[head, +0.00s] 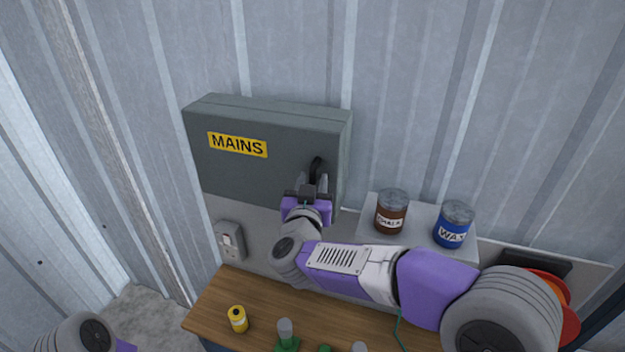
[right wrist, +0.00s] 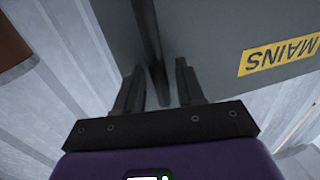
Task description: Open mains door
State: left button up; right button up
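The grey mains box (head: 265,130) hangs on the corrugated wall, with a yellow MAINS label (head: 237,145) on its front door. The door looks shut. A black handle (head: 317,165) sits near the right side of the door. My right gripper (head: 310,184) is at the handle, just below and in front of it. In the right wrist view its two fingers (right wrist: 158,75) are apart, with the dark handle (right wrist: 156,50) between them; I cannot tell whether either finger touches it. My left gripper is out of view; only part of my left arm shows at the bottom left.
A shelf (head: 372,237) right of the box holds a brown tin (head: 391,212) and a blue WAX tin (head: 453,225). A wall socket (head: 230,241) is below the box. A wooden bench (head: 262,309) holds a yellow can (head: 238,319) and green-based items (head: 286,335).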

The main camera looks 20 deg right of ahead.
jog(key=shift+w+d, duration=0.1)
jog(key=shift+w, duration=0.05)
jog(key=shift+c, duration=0.3)
grip_shut()
